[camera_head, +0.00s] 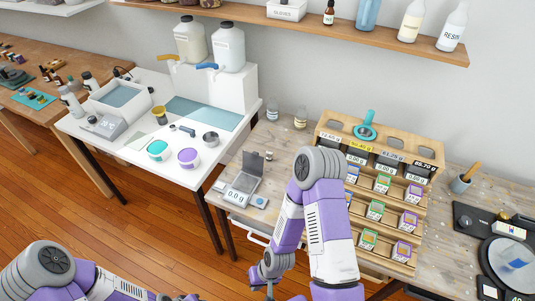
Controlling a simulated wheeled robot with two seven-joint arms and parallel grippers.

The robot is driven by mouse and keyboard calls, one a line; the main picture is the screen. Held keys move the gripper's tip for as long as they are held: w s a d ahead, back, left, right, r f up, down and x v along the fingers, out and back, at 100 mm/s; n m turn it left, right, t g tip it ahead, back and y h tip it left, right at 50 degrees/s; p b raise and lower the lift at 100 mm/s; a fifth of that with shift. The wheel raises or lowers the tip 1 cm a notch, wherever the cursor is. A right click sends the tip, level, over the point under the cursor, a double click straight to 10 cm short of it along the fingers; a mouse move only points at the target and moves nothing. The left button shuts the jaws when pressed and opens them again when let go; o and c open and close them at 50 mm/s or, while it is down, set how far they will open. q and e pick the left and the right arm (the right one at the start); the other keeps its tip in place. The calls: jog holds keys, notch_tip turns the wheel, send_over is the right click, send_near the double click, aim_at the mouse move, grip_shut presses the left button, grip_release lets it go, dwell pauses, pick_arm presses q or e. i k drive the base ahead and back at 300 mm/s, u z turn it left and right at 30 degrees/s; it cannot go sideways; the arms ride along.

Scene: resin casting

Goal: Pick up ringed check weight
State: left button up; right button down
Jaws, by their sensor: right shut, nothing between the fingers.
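I cannot make out the ringed check weight for certain. A small dark upright piece (269,156) stands on the wooden bench behind the small scale; it is too small to tell whether it has a ring. The small scale (238,194) reads 0.0 and has a grey lid or panel standing up behind it. My right gripper (269,287) is low in the picture, below the bench's front edge, shut and empty, well apart from the scale. My left arm (50,265) comes in at the bottom left; its gripper is not visible.
A wooden tiered rack (325,131) with several small labelled boxes stands right of the scale, partly behind my right arm. A white table (135,163) holds open cups and two jugs.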

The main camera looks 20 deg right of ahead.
aim_at(269, 153)
jog(key=u, duration=1.4)
jog(key=i, duration=1.5)
jog(key=z, duration=2.8)
jog(key=i, duration=0.3)
jog(key=u, duration=0.05)
